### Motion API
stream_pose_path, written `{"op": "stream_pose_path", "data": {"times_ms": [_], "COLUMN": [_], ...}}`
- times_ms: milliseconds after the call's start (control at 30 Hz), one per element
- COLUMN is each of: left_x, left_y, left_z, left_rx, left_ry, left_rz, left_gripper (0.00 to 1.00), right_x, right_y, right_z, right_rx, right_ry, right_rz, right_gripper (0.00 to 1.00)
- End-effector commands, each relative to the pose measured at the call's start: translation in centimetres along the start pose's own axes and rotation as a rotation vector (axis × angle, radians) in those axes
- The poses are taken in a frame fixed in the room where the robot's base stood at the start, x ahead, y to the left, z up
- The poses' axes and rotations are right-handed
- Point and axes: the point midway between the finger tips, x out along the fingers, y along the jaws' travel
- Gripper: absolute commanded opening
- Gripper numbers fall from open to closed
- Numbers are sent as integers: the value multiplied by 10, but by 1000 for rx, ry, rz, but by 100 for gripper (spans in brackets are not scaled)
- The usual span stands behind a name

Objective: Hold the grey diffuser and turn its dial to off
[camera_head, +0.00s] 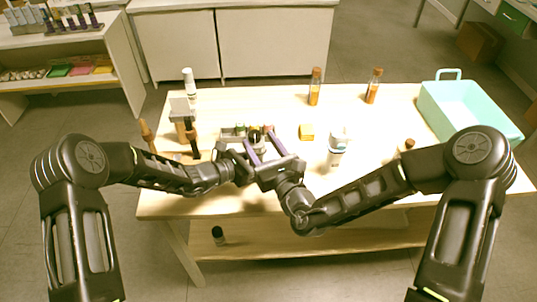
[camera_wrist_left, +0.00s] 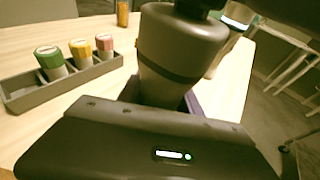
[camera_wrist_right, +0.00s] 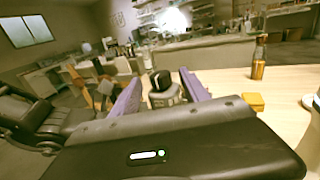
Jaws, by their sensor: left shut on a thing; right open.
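The grey diffuser (camera_wrist_left: 182,60) stands upright in the left wrist view, a tapered body with a wider top and a dark band. My left gripper (camera_head: 244,158) is shut around its lower body; a purple finger shows beside it. The diffuser's black dial (camera_wrist_right: 160,80) shows in the right wrist view on top of the grey body. It also shows small in the head view (camera_head: 254,134). My right gripper (camera_wrist_right: 160,88) is open, its purple fingers on either side of the dial with gaps visible. The dial's marking is too small to read.
A grey rack (camera_wrist_left: 85,82) with three coloured-cap bottles stands close by. A yellow block (camera_head: 306,132) and a white bottle (camera_head: 338,142) are to the right. Amber bottles (camera_head: 315,88) stand at the back; a teal crate (camera_head: 455,112) is at the right end.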

Motion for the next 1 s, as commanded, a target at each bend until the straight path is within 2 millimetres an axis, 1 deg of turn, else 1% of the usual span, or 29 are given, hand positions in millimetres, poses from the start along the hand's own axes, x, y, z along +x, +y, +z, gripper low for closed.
{"op": "stream_pose_path", "data": {"times_ms": [33,100,200,300,400,700,733,1000], "left_x": [0,0,0,0,0,0,0,0], "left_y": [0,0,0,0,0,0,0,0], "left_z": [-1,-1,-1,-1,-1,-1,0,0], "left_rx": [0,0,0,0,0,0,0,0], "left_ry": [2,2,2,1,1,1,1,0], "left_rz": [0,1,1,1,1,1,1,1], "left_gripper": [0,0,0,0,0,0,42,64], "right_x": [-11,-24,-38,-46,-48,-48,-48,-48], "right_y": [0,0,0,0,0,0,0,0], "right_z": [0,0,0,0,0,0,0,0], "right_rx": [-2,-1,-1,0,0,0,0,0], "right_ry": [1,1,0,0,-1,-1,-1,-1], "right_rz": [0,0,-1,0,0,0,0,0], "right_gripper": [54,54,54,54,54,54,54,54]}}
